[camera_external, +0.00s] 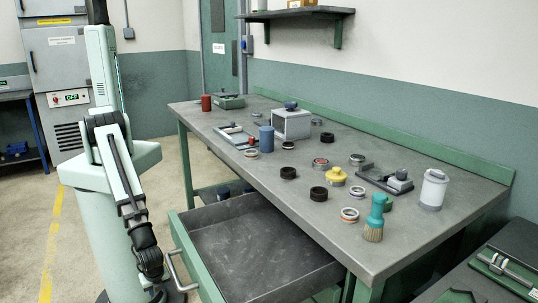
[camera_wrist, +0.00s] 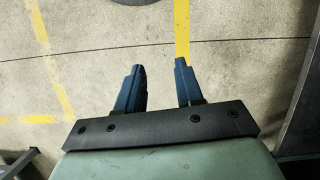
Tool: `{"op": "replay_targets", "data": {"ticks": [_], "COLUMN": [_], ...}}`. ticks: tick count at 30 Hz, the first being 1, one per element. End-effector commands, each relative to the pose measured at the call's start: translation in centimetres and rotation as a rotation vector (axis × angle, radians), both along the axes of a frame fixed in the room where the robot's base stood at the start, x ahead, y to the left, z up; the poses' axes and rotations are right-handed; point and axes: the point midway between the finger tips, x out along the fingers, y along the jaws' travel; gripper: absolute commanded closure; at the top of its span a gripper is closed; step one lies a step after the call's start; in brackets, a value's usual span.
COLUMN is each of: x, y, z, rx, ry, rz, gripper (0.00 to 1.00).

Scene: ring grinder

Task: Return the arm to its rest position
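My gripper (camera_wrist: 159,66) shows in the wrist view with its two blue fingers apart and nothing between them. It points down at bare concrete floor with yellow lines. In the external view my arm hangs folded down in front of my pale green column, left of the workbench. Its dark wrist is low, close to the handle of the open drawer (camera_external: 255,243); I cannot tell whether they touch. The fingertips are not clear in the external view.
The drawer is pulled out and looks empty. The workbench (camera_external: 300,171) holds several rings, a grey box (camera_external: 291,124), a blue cylinder (camera_external: 266,139), a yellow pot (camera_external: 336,175), a brush (camera_external: 375,219) and a white canister (camera_external: 433,190). Open floor lies left of the bench.

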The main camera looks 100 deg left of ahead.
Motion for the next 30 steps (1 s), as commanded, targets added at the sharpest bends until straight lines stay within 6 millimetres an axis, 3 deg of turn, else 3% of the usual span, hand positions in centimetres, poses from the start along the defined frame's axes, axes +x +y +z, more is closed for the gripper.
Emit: {"op": "replay_targets", "data": {"ticks": [3,15,24,30], "x": [-1.2,-5.4,-8.8,-10.2], "y": [3.8,14.0,19.4,21.8], "z": [-0.9,-3.5,-5.1,-5.7], "rx": [0.014,0.069,0.089,0.088], "ry": [0.046,0.163,0.243,0.276], "rz": [0.087,0.329,0.505,0.608], "gripper": [0.64,0.64,0.64,0.64]}}
